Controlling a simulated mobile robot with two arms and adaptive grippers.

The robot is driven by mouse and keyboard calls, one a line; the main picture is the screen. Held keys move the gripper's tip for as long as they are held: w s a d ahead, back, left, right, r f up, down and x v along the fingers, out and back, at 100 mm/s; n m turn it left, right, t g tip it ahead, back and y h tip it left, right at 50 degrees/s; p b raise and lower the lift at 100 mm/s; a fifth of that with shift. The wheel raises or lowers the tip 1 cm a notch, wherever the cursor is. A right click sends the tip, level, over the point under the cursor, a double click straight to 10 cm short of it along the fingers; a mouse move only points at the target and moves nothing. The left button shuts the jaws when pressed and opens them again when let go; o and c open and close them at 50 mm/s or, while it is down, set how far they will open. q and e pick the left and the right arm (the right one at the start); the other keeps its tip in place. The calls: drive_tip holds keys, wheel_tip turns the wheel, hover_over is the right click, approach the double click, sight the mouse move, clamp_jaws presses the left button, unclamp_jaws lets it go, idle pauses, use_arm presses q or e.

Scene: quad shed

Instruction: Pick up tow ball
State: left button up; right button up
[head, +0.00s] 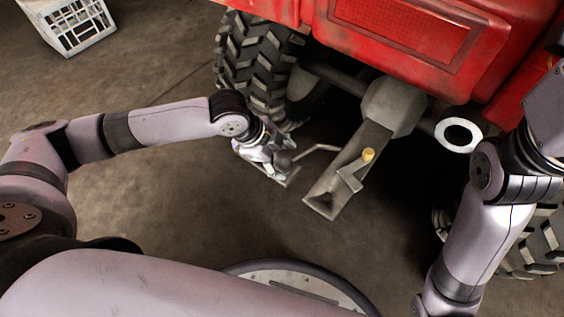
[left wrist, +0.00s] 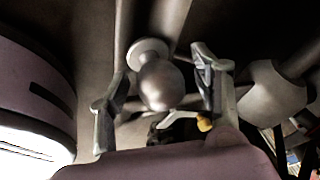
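The tow ball (left wrist: 163,85) is a smooth grey metal ball with a round collar, seen in the left wrist view. It sits between the two fingers of my left gripper (left wrist: 160,88). In the head view my left gripper (head: 284,165) is low beside the hitch bar, and the ball is hard to make out there. My right arm comes in at the right of the head view, but its gripper does not show.
A grey hitch bar (head: 327,192) with a yellow-tipped pin (head: 368,154) sticks out under the red quad body (head: 420,45). A knobbly tyre (head: 252,65) stands close behind my left wrist. An exhaust pipe (head: 458,134) is to the right. A white crate (head: 72,28) stands far left.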

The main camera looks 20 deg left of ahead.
use_arm(q)
clamp_jaws()
idle(0.6)
